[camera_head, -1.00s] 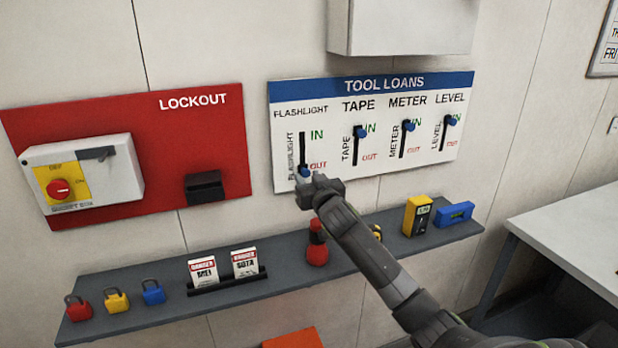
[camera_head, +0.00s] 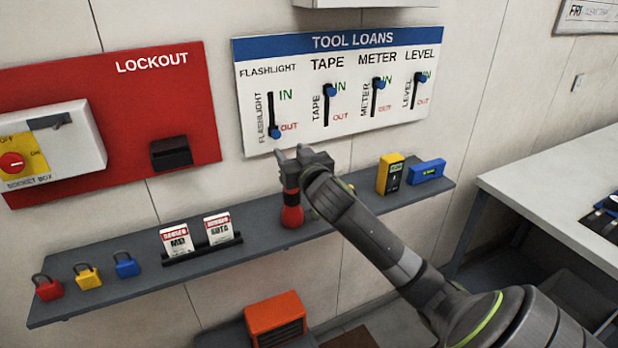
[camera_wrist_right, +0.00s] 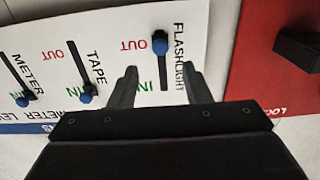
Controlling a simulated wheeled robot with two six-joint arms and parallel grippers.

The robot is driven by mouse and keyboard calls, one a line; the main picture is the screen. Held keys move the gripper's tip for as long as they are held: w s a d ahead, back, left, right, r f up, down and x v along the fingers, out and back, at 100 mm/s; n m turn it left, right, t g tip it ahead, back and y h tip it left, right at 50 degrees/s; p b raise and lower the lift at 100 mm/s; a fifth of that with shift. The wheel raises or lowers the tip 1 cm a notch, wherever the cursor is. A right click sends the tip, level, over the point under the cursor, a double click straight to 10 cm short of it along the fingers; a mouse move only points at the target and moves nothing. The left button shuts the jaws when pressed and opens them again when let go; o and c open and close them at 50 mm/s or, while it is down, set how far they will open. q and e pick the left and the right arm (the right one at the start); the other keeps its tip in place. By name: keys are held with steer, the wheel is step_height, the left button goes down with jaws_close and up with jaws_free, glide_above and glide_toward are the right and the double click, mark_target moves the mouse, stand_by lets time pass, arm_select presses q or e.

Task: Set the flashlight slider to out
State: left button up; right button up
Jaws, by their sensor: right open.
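The TOOL LOANS board (camera_head: 330,130) hangs on the wall. Its flashlight slider (camera_head: 275,132) has a blue knob at the bottom of its slot, beside the red OUT label. The knob also shows in the right wrist view (camera_wrist_right: 160,42), by OUT at the top of that picture. My right gripper (camera_head: 290,155) is open and empty, just below and right of the knob in the head view. In the wrist view its two fingers (camera_wrist_right: 161,78) point toward the flashlight slot, with the knob beyond their tips and apart from them. My left gripper is not in view.
The tape (camera_head: 328,90), meter (camera_head: 378,84) and level (camera_head: 422,77) knobs sit high in their slots, by IN. Below, a grey shelf (camera_head: 90,305) carries padlocks, tags, a red flashlight (camera_head: 291,212) and a yellow meter (camera_head: 390,174). A red LOCKOUT board (camera_head: 200,120) is at left.

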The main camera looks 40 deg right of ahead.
steer(key=b+v, duration=0.1)
steer(key=v, duration=0.8)
steer(key=shift+b, duration=0.3)
steer(key=shift+s, duration=0.15)
